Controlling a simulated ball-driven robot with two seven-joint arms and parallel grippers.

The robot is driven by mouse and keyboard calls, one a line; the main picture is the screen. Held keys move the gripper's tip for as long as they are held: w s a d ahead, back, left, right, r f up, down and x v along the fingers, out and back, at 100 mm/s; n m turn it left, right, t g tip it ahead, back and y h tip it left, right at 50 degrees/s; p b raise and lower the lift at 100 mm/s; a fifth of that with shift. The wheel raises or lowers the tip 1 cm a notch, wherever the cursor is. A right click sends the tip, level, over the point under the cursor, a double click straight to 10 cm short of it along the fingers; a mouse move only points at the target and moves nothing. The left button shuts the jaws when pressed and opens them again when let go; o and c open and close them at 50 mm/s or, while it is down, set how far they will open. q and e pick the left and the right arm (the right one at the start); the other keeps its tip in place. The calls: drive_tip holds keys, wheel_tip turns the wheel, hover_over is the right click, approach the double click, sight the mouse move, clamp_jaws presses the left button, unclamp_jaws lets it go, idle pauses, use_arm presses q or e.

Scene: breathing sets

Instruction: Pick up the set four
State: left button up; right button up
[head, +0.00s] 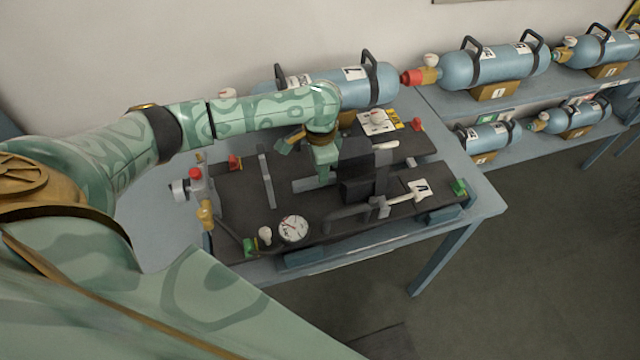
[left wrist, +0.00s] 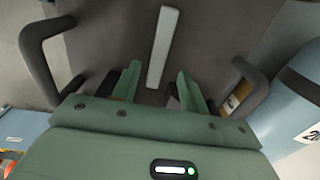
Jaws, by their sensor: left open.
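A breathing set with a dark backplate (head: 240,205) lies on the blue-grey table, with a pressure gauge (head: 293,229) at its front edge. A white tag (head: 420,189) lies at its right; I cannot read its number surely, so I cannot tell whether this is set four. My left gripper (head: 325,172) is over the middle of the plate, pointing down. In the left wrist view its green fingers (left wrist: 157,82) are apart, with a light grey bar (left wrist: 164,45) beyond them. Dark handles (left wrist: 42,60) stand on either side. Contact cannot be told. My right gripper is not in view.
A blue cylinder (head: 375,88) lies at the back of the table by the wall. More blue cylinder sets (head: 497,66) rest on shelves (head: 530,90) at the right. The floor (head: 520,260) in front right is clear.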

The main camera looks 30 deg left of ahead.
use_arm(q)
wheel_tip(320, 180, down, 4)
drive_tip(key=shift+r+b, duration=0.1)
drive_tip(key=shift+b, duration=0.55)
drive_tip(key=shift+s, duration=0.1)
drive_tip(key=shift+r, duration=0.1)
clamp_jaws()
idle(0.5)
drive_tip(key=shift+r, duration=0.15)
